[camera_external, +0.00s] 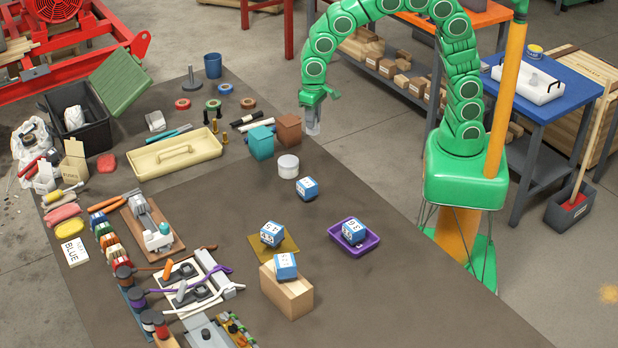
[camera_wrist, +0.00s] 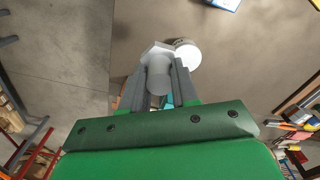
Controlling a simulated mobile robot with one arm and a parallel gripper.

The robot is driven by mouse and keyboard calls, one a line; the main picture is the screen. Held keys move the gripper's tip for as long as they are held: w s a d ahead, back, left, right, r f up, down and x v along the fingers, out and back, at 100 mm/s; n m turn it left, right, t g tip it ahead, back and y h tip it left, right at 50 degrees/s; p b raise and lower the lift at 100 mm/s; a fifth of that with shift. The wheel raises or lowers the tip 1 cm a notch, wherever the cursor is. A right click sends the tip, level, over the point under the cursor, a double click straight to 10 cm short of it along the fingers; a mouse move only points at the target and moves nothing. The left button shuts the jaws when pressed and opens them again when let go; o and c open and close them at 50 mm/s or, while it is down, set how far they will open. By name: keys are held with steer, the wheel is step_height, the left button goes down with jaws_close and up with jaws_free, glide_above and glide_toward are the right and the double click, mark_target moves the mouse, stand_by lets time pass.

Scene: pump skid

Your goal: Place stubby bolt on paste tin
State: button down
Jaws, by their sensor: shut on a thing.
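The stubby bolt (camera_wrist: 157,68) is grey with a wide hex head, seen in the wrist view between my fingers. My gripper (camera_wrist: 160,90) is shut on its shank, with the head out past the fingertips. In the external view my gripper (camera_external: 312,122) hangs in the air near the table's right edge, and the bolt is hard to tell from the grey fingers. The white round tin (camera_external: 288,166), seemingly the paste tin, stands upright on the table, below and left of my gripper in the picture. It also shows in the wrist view (camera_wrist: 187,53), partly behind the bolt head.
A teal box (camera_external: 261,143) and a brown box (camera_external: 289,130) stand close behind the tin. A blue-and-white cube (camera_external: 307,188) sits just in front of it. A cream tray (camera_external: 176,155) lies to the left. The tin's top looks bare.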

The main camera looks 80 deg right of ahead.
steer(key=shift+w+a+f, duration=0.4)
steer(key=shift+w+f, duration=0.85)
steer(key=shift+w+a+f, duration=0.4)
steer(key=shift+w+f, duration=0.8)
steer(key=shift+w, duration=0.05)
steer(key=shift+w+a+f, duration=0.4)
steer(key=shift+w+f, duration=0.95)
steer(key=shift+f, duration=1.35)
steer(key=shift+f, duration=0.2)
steer(key=c, duration=0.8)
jaws_free()
steer(key=shift+c, duration=0.2)
steer(key=shift+r, duration=0.1)
step_height(320, 180, up, 12)
steer(key=shift+r, duration=0.1)
